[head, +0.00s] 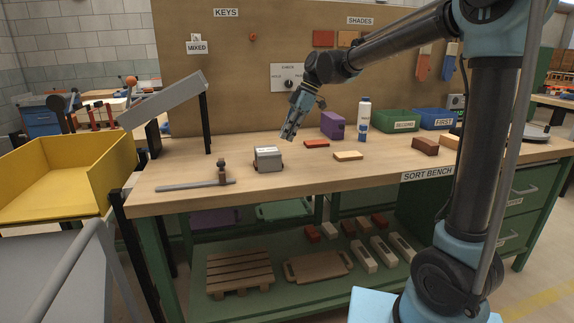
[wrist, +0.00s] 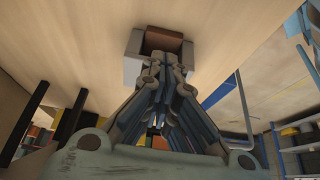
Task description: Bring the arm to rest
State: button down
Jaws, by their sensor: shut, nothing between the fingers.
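My gripper (head: 288,135) hangs above the sort bench (head: 330,176), pointing down, with its fingers together and nothing held. In the wrist view the closed fingers (wrist: 162,64) reach toward a small grey and brown box (wrist: 132,68), partly hidden behind them. In the head view a small grey box (head: 267,158) with a white label on top stands on the bench, below and a little left of the fingertips. The gripper looks apart from it. My arm stretches leftward from the column at the right, its elbow raised.
A red brick (head: 316,143), a tan brick (head: 348,156) and a brown brick (head: 425,146) lie on the bench. A purple box (head: 332,125), a white bottle (head: 364,118), a green bin (head: 395,121) and a blue bin (head: 437,119) stand behind. A yellow tray (head: 60,200) is left.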

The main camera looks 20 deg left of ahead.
dwell(0.3)
jog(key=s+d+f+m+t+h, duration=0.1)
jog(key=s+d+f+m+t, duration=0.15)
jog(key=d+m, duration=0.75)
jog(key=s+d+f+m+t, duration=0.1)
jog(key=s+d+f+m, duration=0.15)
jog(key=d, duration=1.65)
jog(key=s+d+f+m+h, duration=0.1)
jog(key=s+d+f+m, duration=0.4)
jog(key=s+d+f, duration=0.2)
jog(key=s+d+f+m+t+h, duration=0.1)
jog(key=s+d+f+m+h, duration=0.1)
jog(key=s+d+f+m, duration=0.4)
jog(key=s+d+f, duration=0.1)
jog(key=d, duration=0.4)
jog(key=shift+s+d+f, duration=0.15)
jog(key=shift+d+f, duration=0.15)
jog(key=shift+m+t, duration=0.25)
